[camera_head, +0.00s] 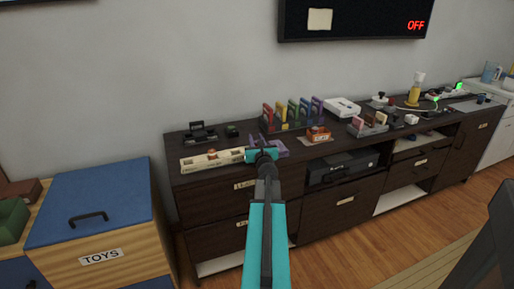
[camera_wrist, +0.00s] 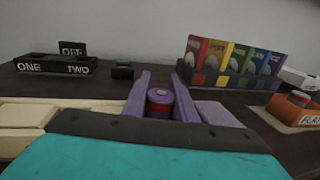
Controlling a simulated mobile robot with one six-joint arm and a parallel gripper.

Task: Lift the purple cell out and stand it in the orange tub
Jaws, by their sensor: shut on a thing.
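The cell's lower part is hidden by my gripper's body. In the head view my gripper (camera_head: 264,144) is over the right end of the cream rack (camera_head: 200,165); whether the cell is still in a slot cannot be told. The orange tub (camera_head: 319,136) stands to the right, apart from my gripper. It also shows in the wrist view (camera_wrist: 286,114), labelled FLAT, with a reddish cell in it.
Colored upright holders (camera_head: 292,112) stand behind, between my gripper and the wall. A black tray marked ONE and TWO (camera_wrist: 55,68) is at the back left. A white box (camera_head: 342,107) and a tray of blocks (camera_head: 368,126) are beyond the tub.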

